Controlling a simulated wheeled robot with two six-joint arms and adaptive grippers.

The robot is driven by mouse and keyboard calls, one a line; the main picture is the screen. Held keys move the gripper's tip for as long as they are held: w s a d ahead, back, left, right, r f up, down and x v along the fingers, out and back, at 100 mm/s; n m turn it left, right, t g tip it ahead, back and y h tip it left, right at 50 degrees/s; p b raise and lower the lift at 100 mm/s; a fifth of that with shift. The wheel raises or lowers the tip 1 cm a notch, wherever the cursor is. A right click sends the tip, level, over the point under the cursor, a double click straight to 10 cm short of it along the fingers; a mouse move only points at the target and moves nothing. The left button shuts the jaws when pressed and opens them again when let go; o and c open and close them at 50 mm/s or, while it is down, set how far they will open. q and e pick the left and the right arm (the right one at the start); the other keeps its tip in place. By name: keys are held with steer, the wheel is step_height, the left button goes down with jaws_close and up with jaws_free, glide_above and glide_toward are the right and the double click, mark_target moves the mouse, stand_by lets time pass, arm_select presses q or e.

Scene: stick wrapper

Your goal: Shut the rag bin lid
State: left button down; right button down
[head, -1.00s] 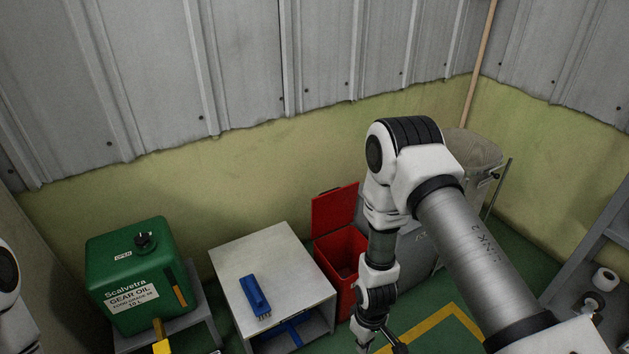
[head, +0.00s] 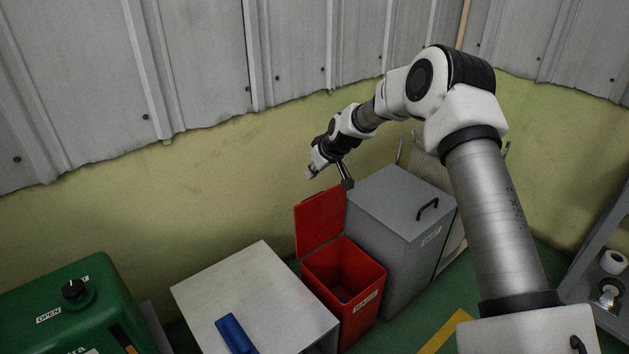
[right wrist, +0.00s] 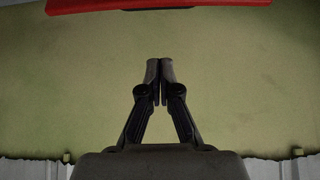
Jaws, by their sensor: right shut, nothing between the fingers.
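The red rag bin (head: 345,285), labelled RAGS, stands open on the floor. Its red lid (head: 320,222) is tilted up at the back, near the wall. My right gripper (head: 347,182) is shut and empty, just above the lid's upper right corner; I cannot tell whether it touches the lid. In the right wrist view the closed fingers (right wrist: 160,70) point toward the green wall, and the lid's red edge (right wrist: 160,5) crosses the top of the picture, apart from the fingertips. My left gripper is not in view.
A grey lidded bin (head: 395,215) with a black handle stands close on the right. A pale table (head: 240,290) with a blue brush (head: 235,335) is on the left. A green gear oil can (head: 60,315) is farther left. The wall is close behind.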

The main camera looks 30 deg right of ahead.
mark_target(317, 217)
steer(key=f+b, duration=0.2)
steer(key=f, duration=0.1)
steer(key=f+b, duration=0.1)
steer(key=f, duration=0.2)
steer(key=shift+w+f+b, duration=0.2)
steer(key=shift+f+b, duration=0.05)
steer(key=shift+b, duration=0.15)
steer(key=shift+s+f, duration=0.15)
steer(key=shift+s, duration=0.15)
